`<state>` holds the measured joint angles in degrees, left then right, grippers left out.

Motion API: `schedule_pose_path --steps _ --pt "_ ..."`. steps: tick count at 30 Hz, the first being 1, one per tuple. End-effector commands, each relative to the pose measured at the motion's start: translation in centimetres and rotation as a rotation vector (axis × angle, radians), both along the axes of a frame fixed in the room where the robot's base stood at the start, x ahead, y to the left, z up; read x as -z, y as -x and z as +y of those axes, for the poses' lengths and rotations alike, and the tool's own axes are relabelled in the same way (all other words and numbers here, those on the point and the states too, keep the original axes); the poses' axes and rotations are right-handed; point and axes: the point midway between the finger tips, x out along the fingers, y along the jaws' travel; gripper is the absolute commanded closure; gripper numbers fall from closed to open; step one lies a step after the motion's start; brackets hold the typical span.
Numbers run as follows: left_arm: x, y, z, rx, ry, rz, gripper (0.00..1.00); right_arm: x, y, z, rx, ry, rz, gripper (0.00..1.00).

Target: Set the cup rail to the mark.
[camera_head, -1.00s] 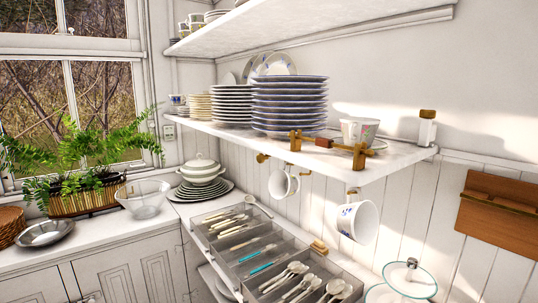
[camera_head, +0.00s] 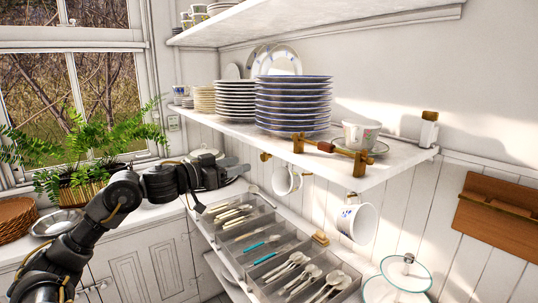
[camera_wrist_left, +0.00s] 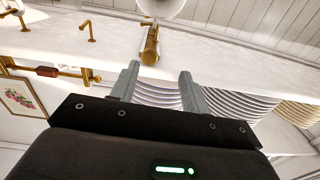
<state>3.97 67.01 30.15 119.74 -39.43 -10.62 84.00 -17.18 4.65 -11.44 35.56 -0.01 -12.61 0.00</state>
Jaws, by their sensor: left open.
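The rail (camera_head: 330,147), a thin bar with brass-brown end posts and a reddish middle piece, sits at the front edge of the middle shelf. It also shows at the left of the wrist view (camera_wrist_left: 48,71). White cups hang under the shelf, one near the front (camera_head: 357,222) and one farther back (camera_head: 287,180). My left gripper (camera_head: 238,168) is open and empty, left of the shelf and apart from the rail. In the wrist view its two fingers (camera_wrist_left: 160,86) point toward a brass piece (camera_wrist_left: 150,45) under the shelf. I cannot make out a mark. My right gripper is out of view.
Stacked plates (camera_head: 292,105) and a flowered cup on a saucer (camera_head: 361,133) stand on the shelf (camera_head: 375,172). Below are a cutlery tray (camera_head: 280,240) and a glass-lidded dish (camera_head: 405,272). A fern planter (camera_head: 85,190) stands by the window.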

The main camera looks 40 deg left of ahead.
Motion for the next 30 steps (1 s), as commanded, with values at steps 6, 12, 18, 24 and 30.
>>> schedule_pose_path --steps 6,12,18,24,30 --pt "-1.1 0.9 -1.5 0.028 0.021 0.010 0.54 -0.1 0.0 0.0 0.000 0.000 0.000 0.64" --pt "-1.4 0.0 -1.7 0.027 0.024 0.007 0.54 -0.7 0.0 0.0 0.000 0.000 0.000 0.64" --pt "-1.7 -2.4 -2.3 0.026 0.026 0.006 0.54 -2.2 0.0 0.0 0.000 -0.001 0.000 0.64" --pt "-1.7 -5.5 -3.3 0.026 0.029 0.004 0.54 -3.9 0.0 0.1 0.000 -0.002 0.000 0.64" --pt "-1.4 -8.2 -4.2 0.027 0.025 0.006 0.54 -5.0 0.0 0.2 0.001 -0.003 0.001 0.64"
